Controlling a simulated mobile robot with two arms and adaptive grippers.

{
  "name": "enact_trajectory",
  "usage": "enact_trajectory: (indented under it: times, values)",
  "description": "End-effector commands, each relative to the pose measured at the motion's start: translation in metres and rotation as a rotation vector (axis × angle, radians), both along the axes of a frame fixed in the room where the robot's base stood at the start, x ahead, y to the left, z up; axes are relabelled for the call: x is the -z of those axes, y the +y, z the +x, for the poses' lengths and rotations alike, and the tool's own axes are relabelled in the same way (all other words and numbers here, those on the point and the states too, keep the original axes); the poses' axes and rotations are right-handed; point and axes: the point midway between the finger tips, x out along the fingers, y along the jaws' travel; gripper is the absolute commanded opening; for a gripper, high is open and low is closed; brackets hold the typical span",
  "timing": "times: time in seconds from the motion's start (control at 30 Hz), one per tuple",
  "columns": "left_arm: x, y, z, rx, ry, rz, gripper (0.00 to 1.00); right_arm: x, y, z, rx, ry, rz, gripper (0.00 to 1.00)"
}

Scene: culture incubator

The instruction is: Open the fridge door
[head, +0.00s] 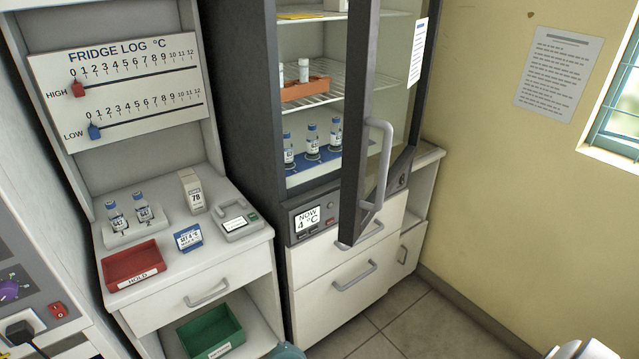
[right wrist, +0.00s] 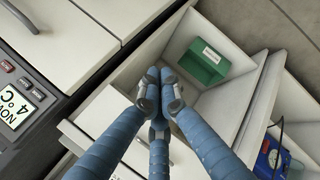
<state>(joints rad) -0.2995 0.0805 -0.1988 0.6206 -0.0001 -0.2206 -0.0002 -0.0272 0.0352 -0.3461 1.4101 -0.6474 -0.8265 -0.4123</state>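The fridge (head: 245,90) is a dark-framed cabinet in the head view. Its glass door (head: 352,150) stands partly open, swung out toward me, with its hinge side at the right. The grey door handle (head: 386,165) is on the door's outer face, and no gripper touches it. My right gripper shows only as a small blue-grey part (head: 288,351) at the bottom edge of the head view. In the right wrist view its blue fingers (right wrist: 159,86) come together with nothing visible between them. My left gripper is not in view.
Shelves inside hold vials and an orange rack (head: 305,88). Left of the fridge, a bench (head: 215,265) carries a red tray (head: 133,265), vials and a small device. A green bin (head: 212,332) sits below. White drawers (head: 345,290) are under the fridge.

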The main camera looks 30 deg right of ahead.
Motion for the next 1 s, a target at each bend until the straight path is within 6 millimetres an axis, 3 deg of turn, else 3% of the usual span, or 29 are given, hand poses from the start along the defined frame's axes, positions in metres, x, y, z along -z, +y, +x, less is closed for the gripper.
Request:
enact_trajectory:
  times: [0.03, 0.07, 0.1, 0.17, 0.2, 0.3, 0.4, 0.5, 0.63, 0.77, 1.0]
  values:
    - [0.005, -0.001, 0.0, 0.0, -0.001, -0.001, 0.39, -0.058, -0.001, 0.034, -0.014, -0.092, -0.078, 0.0]
    - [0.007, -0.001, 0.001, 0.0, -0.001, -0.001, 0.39, -0.093, -0.003, 0.049, -0.016, -0.14, -0.129, 0.0]
    - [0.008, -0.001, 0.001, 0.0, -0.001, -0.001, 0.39, -0.14, -0.008, 0.063, -0.009, -0.204, -0.196, 0.0]
    - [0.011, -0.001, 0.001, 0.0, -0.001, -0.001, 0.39, -0.21, -0.016, 0.075, 0.02, -0.293, -0.286, 0.0]
    - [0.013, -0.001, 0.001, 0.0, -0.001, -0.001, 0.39, -0.253, -0.022, 0.077, 0.048, -0.347, -0.336, 0.0]
    - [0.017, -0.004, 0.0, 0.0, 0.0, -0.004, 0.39, -0.346, -0.04, 0.066, 0.136, -0.458, -0.434, 0.0]
    - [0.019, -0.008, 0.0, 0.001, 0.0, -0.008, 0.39, -0.411, -0.057, 0.043, 0.227, -0.533, -0.487, 0.0]
    - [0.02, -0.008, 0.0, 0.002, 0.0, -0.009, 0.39, -0.446, -0.069, 0.024, 0.293, -0.572, -0.511, 0.0]
    - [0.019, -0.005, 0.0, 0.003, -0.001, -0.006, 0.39, -0.464, -0.079, 0.015, 0.329, -0.59, -0.524, 0.0]
    - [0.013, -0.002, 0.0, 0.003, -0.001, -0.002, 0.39, -0.467, -0.09, 0.025, 0.332, -0.591, -0.527, 0.0]
    - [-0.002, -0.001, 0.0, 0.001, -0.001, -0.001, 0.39, -0.468, -0.124, 0.062, 0.33, -0.59, -0.528, 0.0]
